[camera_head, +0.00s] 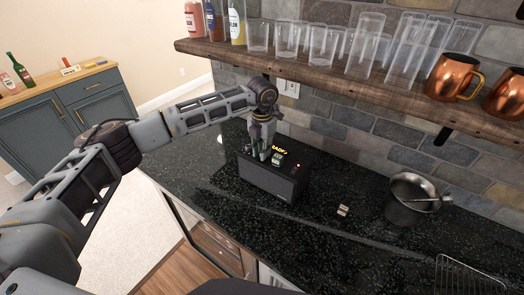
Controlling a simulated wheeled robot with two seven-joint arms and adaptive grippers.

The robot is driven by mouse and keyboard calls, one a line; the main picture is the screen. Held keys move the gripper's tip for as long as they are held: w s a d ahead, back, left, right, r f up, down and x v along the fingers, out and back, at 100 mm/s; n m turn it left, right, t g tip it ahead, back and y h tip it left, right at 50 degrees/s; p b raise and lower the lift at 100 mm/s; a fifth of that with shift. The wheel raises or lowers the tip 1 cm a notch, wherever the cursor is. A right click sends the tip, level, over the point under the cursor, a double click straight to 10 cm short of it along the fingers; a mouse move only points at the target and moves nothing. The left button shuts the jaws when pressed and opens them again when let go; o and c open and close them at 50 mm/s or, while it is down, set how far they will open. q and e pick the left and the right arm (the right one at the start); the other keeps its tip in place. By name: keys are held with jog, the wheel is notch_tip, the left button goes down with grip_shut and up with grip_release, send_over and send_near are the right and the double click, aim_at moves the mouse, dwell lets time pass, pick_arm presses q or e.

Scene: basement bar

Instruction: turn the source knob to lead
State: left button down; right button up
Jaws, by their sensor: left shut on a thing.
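A black box-shaped device (270,181) stands on the dark stone counter, with small green and yellow lit labels (278,156) on its top face. I cannot read its source setting. My left gripper (262,152) points down onto the left part of the device's top face. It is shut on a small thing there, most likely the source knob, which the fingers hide. My right gripper is not in view.
A wooden shelf (330,71) with bottles, clear glasses and copper mugs (454,77) hangs above the device. The counter in front is clear.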

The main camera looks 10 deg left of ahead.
pick_arm(q)
jog(key=shift+f+m+b, duration=0.15)
jog(key=shift+m+b, duration=1.05)
jog(key=shift+b, duration=0.05)
jog(key=m+b, duration=0.2)
jog(key=shift+m, duration=0.3)
jog(key=m+b, duration=0.2)
jog(key=m, duration=0.1)
jog(key=shift+m+b, duration=0.85)
jog(key=shift+m, duration=0.85)
jog(key=shift+r, duration=0.2)
